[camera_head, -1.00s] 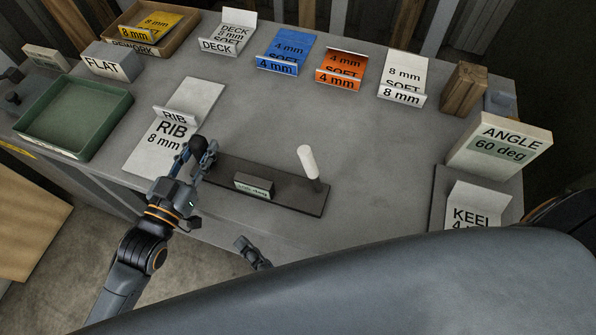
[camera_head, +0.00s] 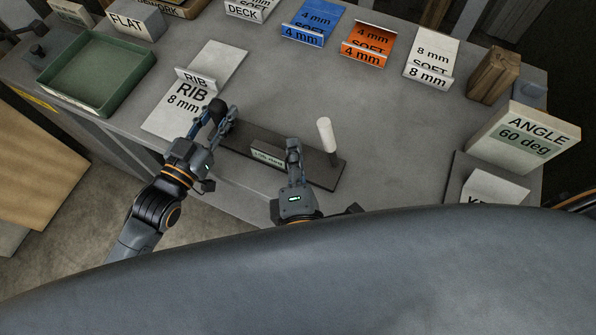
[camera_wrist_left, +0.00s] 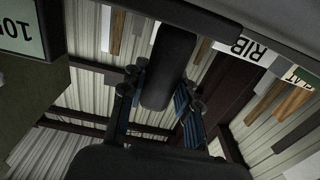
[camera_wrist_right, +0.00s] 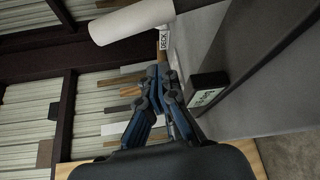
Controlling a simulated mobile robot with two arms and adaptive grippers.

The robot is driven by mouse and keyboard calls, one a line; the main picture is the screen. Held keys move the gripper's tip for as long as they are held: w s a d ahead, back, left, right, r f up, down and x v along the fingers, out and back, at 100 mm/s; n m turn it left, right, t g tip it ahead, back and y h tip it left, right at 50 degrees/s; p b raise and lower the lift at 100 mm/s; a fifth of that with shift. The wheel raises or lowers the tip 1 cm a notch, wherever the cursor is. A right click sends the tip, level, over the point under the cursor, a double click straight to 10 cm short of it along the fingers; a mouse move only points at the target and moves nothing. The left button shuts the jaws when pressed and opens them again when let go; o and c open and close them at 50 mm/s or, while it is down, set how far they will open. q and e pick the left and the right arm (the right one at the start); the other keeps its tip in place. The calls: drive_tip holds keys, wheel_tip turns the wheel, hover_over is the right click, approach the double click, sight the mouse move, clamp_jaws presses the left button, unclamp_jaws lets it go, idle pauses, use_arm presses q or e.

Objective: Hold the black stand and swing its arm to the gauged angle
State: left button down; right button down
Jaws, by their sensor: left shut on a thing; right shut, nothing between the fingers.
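The black stand (camera_head: 322,170) lies on the grey bench as a long dark bar. A white upright handle (camera_head: 326,134) stands at its right end and a small label block (camera_head: 267,156) sits on its front side. My left gripper (camera_head: 221,117) is shut on the black post at the stand's left end; the post (camera_wrist_left: 170,62) shows between the fingers in the left wrist view. My right gripper (camera_head: 293,149) is shut and empty, at the front of the stand between label and handle. The right wrist view shows the white handle (camera_wrist_right: 130,20) ahead, apart from the fingers, and the label block (camera_wrist_right: 207,92).
An angle sign (camera_head: 525,139) reading 60 deg stands at the right. A RIB card (camera_head: 220,65), a green tray (camera_head: 98,75), and blue (camera_head: 312,22), orange (camera_head: 368,45) and white (camera_head: 433,60) cards surround the stand. Bench behind the stand is clear.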

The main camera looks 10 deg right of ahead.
sight(330, 144)
drive_tip(key=shift+w+d+f, duration=0.1)
drive_tip(key=shift+w+d, duration=0.1)
drive_tip(key=shift+w, duration=0.6)
drive_tip(key=shift+s+d+r, duration=0.15)
drive_tip(key=shift+s+d, duration=0.2)
drive_tip(key=shift+d, duration=0.25)
drive_tip(key=shift+s+d+r, duration=0.15)
drive_tip(key=shift+s+d, duration=0.15)
drive_tip(key=shift+d, duration=0.25)
drive_tip(key=shift+s+d+r, duration=0.2)
drive_tip(key=shift+s+d, duration=0.1)
drive_tip(key=shift+d, duration=0.25)
